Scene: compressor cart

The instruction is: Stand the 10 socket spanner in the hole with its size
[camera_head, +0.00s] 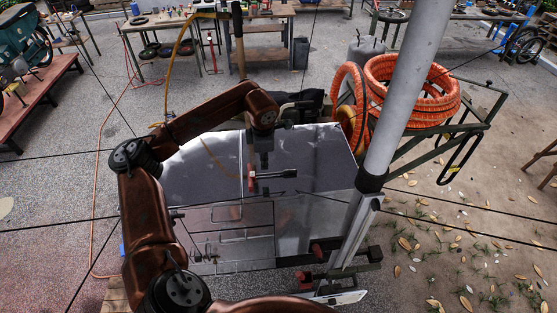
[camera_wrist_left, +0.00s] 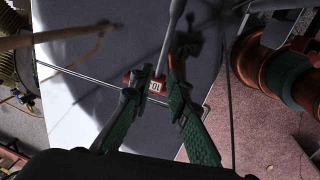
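My left gripper (camera_head: 260,172) is above the grey metal top (camera_head: 205,168) of the cart in the head view. Its two green-padded fingers close in on a red part with a white label that seems to read 10, in the left wrist view (camera_wrist_left: 158,80). This looks like the 10 socket spanner (camera_wrist_left: 155,87), gripped between the fingertips. In the head view the spanner (camera_head: 277,174) lies about level, its dark shank pointing right and a red part at its left. A hole marked with its size cannot be made out. My right gripper does not show.
Coiled orange hose (camera_head: 425,95) sits at the cart's right side. A thick grey pole (camera_head: 405,95) crosses the view there. Wire racks (camera_head: 240,220) and red-ended clamps (camera_head: 320,250) are at the cart's near side. Workbenches stand farther back.

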